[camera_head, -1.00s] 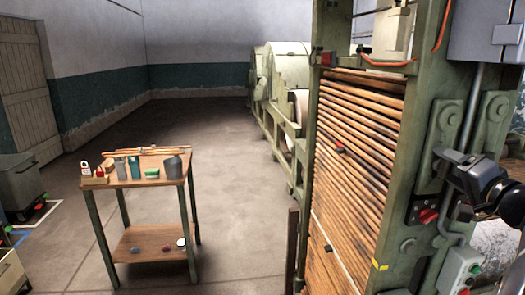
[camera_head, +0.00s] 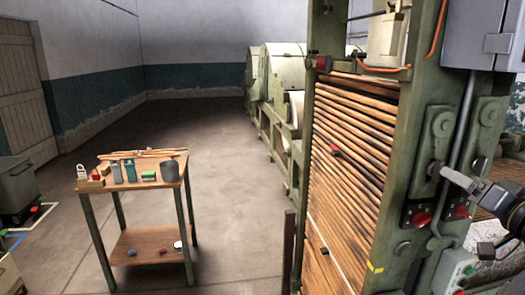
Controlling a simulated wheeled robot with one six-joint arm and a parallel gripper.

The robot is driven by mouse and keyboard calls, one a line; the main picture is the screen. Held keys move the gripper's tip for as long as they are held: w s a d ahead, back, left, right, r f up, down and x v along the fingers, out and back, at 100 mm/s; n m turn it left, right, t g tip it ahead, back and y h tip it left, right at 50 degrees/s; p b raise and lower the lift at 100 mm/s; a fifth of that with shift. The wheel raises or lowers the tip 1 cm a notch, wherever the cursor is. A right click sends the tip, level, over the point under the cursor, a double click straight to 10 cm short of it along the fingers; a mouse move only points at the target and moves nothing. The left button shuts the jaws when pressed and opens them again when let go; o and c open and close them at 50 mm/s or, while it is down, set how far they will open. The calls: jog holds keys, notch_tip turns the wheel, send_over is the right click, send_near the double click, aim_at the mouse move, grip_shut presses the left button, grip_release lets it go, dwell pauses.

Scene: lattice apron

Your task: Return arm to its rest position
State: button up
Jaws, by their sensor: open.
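The dark wrist of my arm (camera_head: 502,204) reaches in from the right edge. Two red knobs (camera_head: 421,218) on the post sit just below the gripper. I cannot tell how far the gripper is from the post.
The lattice apron of wooden slats (camera_head: 345,165) stands left of the post. A grey box (camera_head: 492,38) and a vertical pipe are near the arm. A control box (camera_head: 462,270) is below. A wooden work table (camera_head: 140,181) with small items stands at left. Open floor lies between.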

jog(key=shift+s+d+b, duration=0.1)
jog(key=shift+s+b, duration=0.2)
jog(key=shift+s, duration=1)
